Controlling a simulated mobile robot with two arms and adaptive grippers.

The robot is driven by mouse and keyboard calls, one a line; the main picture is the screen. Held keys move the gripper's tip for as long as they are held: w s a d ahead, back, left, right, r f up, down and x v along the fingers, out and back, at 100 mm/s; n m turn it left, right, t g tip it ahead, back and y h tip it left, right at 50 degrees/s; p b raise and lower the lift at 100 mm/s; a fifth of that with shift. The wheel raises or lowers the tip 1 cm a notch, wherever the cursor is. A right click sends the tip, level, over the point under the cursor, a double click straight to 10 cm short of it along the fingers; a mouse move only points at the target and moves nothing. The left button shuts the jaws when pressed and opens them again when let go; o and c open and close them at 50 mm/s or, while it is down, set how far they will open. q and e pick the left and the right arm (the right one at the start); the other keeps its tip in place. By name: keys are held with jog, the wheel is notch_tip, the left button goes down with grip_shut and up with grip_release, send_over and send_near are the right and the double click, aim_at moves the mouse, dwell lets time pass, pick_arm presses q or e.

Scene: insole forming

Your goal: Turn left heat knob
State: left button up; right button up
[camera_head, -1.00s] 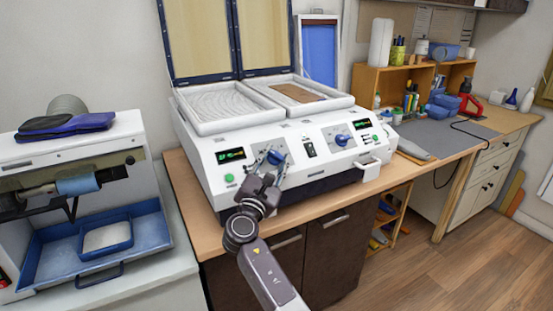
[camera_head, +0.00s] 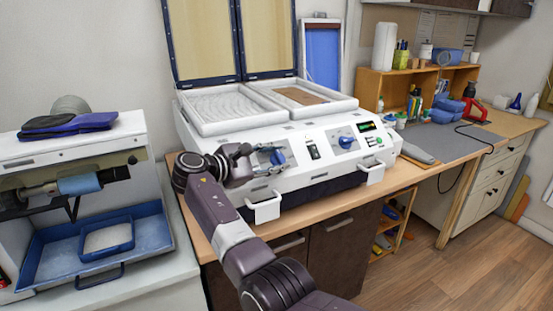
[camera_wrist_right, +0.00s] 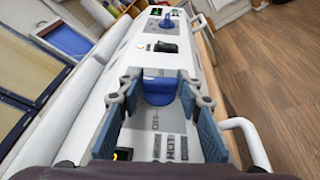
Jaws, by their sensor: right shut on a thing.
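The left heat knob (camera_head: 278,157) is blue and sits on the sloped white front panel of the heating machine (camera_head: 240,126). My right gripper (camera_head: 267,156) is at it, with the arm coming from below and the wrist to its left. In the right wrist view the blue knob (camera_wrist_right: 158,93) stands between the two fingers of the gripper (camera_wrist_right: 157,84), which is shut on it. The fingers and wrist hide the left display in the head view. My left gripper is not in view.
The right heat knob (camera_head: 346,142) is farther right on the panel. White handles (camera_head: 264,212) stick out from the machine's front. The grey mat (camera_head: 452,137) is at right.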

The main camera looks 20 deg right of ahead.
aim_at(256, 182)
jog(key=shift+m+g, duration=0.4)
dwell(0.3)
jog(key=o, duration=1.2)
jog(key=shift+d, duration=0.1)
jog(key=shift+c, duration=0.2)
jog(key=v, duration=0.7)
jog(key=shift+s+a+r, duration=0.1)
jog(key=shift+a+r, duration=0.05)
jog(key=shift+a, duration=0.1)
